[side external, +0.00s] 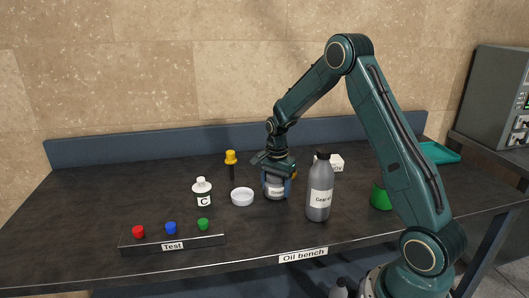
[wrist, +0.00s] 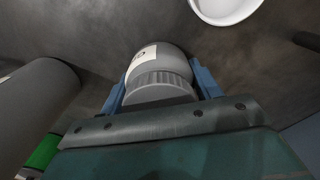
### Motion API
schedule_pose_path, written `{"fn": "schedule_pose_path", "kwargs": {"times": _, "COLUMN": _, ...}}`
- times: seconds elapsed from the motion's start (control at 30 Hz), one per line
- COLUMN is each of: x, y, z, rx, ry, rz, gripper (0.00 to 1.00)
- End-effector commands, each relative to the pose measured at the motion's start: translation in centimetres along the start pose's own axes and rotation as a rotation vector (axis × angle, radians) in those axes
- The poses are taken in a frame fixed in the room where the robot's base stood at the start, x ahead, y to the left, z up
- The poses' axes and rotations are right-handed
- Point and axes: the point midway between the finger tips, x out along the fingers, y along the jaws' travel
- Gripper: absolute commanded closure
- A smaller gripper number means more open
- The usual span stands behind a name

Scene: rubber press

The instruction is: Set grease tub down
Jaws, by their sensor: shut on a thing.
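The grease tub (side external: 275,190) is a grey, round container with a white label. It is upright at the bench's middle, partly covered by my gripper's fingers. My gripper (side external: 277,184) points down over it and is shut on it, one blue finger on each side. In the wrist view the tub (wrist: 160,62) shows its ribbed grey lid between the blue fingers of my gripper (wrist: 160,90). The tub's base looks at or very near the bench top (side external: 100,205); I cannot tell whether it touches.
A grey bottle (side external: 319,200) stands close right of the tub, and a white dish (side external: 242,197) close left. A white bottle marked C (side external: 202,192), a yellow-topped tool (side external: 231,160), a Test strip (side external: 172,245) with coloured knobs and a green container (side external: 380,196) stand around. The front middle is clear.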

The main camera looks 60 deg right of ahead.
Motion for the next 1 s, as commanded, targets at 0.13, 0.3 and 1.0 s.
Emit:
{"fn": "schedule_pose_path", "kwargs": {"times": 0.13, "x": 0.12, "y": -0.04, "z": -0.02, "rx": 0.0, "ry": 0.001, "rz": -0.002, "gripper": 0.7}}
{"fn": "schedule_pose_path", "kwargs": {"times": 0.3, "x": 0.13, "y": -0.03, "z": -0.02, "rx": 0.0, "ry": 0.001, "rz": -0.001, "gripper": 0.7}}
{"fn": "schedule_pose_path", "kwargs": {"times": 1.0, "x": 0.09, "y": -0.02, "z": -0.01, "rx": 0.0, "ry": 0.001, "rz": -0.001, "gripper": 0.15}}
